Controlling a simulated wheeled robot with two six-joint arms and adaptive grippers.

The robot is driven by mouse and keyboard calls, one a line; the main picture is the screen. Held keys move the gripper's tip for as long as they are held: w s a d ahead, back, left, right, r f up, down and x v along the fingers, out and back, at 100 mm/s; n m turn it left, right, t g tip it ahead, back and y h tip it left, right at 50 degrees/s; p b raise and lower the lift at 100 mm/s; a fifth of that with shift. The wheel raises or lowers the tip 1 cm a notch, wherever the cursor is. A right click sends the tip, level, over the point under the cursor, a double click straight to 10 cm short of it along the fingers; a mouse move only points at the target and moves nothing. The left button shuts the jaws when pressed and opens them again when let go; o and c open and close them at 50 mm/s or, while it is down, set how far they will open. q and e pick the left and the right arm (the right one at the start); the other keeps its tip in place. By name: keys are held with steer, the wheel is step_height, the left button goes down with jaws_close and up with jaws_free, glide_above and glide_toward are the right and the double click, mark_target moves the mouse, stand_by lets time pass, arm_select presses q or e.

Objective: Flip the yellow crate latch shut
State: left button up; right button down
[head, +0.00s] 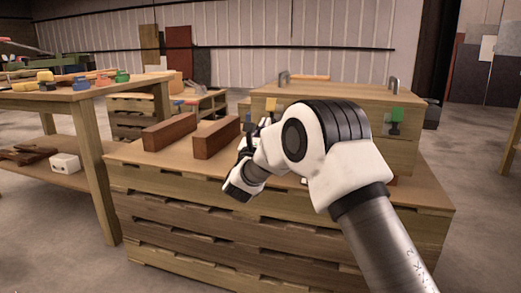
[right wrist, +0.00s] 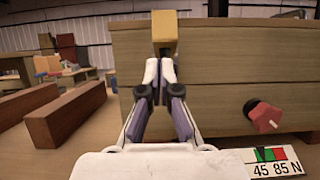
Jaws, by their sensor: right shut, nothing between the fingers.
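The wooden crate (head: 345,97) stands on the back of a pallet-like bench. The yellow latch (head: 270,104) shows on its front left as a small block, and it shows in the right wrist view (right wrist: 164,30) against the crate's top front edge. My right gripper (right wrist: 167,72) is shut and empty, with its fingertips just below the yellow block. I cannot tell whether they touch it. The fingertips hide what lies under the block. In the head view my right arm covers the middle of the crate's front. My left gripper is not in view.
Two red-brown bars (head: 215,138) lie left of my right gripper. A green latch (head: 397,114) is on the crate's right. A red knob (right wrist: 263,115) sticks out of the crate front above a printed card (right wrist: 275,163). A cluttered table (head: 60,95) stands at left.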

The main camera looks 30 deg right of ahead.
step_height(320, 180, up, 2)
steer(key=shift+d, duration=0.1)
steer(key=shift+r, duration=0.1)
stand_by(0.3)
steer(key=shift+w+r+g+y+p, duration=0.1)
steer(key=shift+r+g+y+p, duration=0.45)
steer(key=shift+p, duration=0.5)
step_height(320, 180, up, 7)
steer(key=g+y+p, duration=0.7)
steer(key=y+p, duration=0.1)
steer(key=p, duration=2)
glide_above(268, 108)
steer(key=w+d, duration=0.1)
steer(key=d, duration=0.1)
steer(key=shift+a+r+t, duration=0.15)
steer(key=shift+t, duration=0.1)
steer(key=shift+w+d+p, duration=0.3)
steer(key=shift+p, duration=0.4)
steer(key=shift+w+d+f, duration=0.2)
steer(key=shift+w+d, duration=0.1)
steer(key=shift+w, duration=0.05)
steer(key=shift+r+p, duration=0.1)
steer(key=shift+p, duration=0.2)
